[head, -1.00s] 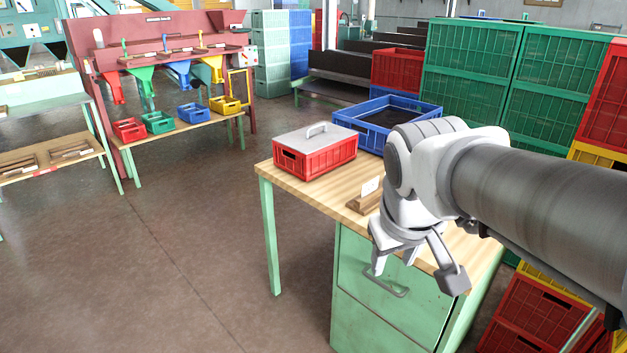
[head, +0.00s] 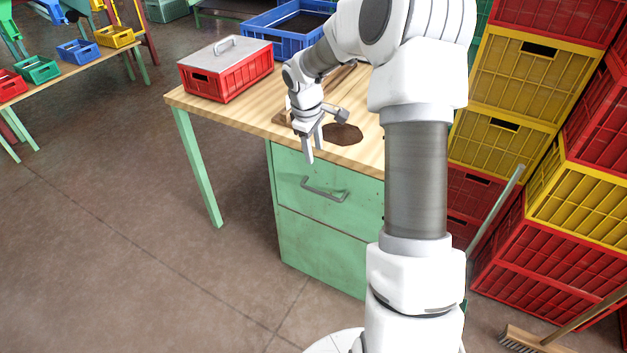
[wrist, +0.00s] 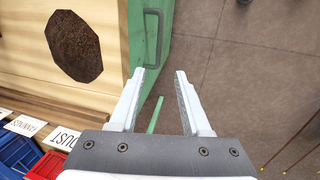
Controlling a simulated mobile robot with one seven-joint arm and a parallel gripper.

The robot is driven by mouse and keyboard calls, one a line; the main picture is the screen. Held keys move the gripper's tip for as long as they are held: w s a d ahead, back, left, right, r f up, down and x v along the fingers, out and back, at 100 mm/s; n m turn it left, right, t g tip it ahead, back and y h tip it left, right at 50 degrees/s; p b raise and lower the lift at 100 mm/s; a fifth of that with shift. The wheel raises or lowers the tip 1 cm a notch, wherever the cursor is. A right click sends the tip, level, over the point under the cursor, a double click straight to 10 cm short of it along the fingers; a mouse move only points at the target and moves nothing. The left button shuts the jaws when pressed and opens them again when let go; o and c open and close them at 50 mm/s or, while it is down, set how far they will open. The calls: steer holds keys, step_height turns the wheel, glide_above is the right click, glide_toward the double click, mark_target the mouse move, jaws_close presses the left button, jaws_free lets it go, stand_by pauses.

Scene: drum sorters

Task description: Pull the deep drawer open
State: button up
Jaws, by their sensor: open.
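The green drawer unit (head: 290,225) under the wooden worktop has an upper drawer front (head: 350,202) with a grey bar handle (head: 324,191). A plain green panel without a visible handle is below it. The drawer front looks shut. My gripper (head: 314,150) is open and empty, pointing down at the worktop's front edge, above the handle. In the wrist view, my gripper (wrist: 160,73) has its fingers apart. The handle (wrist: 153,40) shows just beyond the fingertips, closer to the left one. No contact is visible.
A brown patch of grounds (head: 344,134) lies on the worktop (head: 225,110). A red crate with a grey lid (head: 226,72) and a blue crate (head: 285,28) stand on or by it. Stacked crates (head: 540,90) and a broom (head: 540,340) are at right. The floor left of the drawers is clear.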

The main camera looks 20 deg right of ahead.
mark_target(319, 193)
steer(key=w+d+f+b, duration=0.1)
steer(key=f, duration=0.5)
steer(key=d+f+b, duration=0.1)
steer(key=f, duration=0.5)
steer(key=w+d+f+b, duration=0.1)
steer(key=f+b, duration=0.1)
steer(key=f, duration=0.4)
steer(key=shift+w+f, duration=0.1)
steer(key=shift+w, duration=0.25)
steer(key=shift+c, duration=0.3)
jaws_close()
stand_by(0.3)
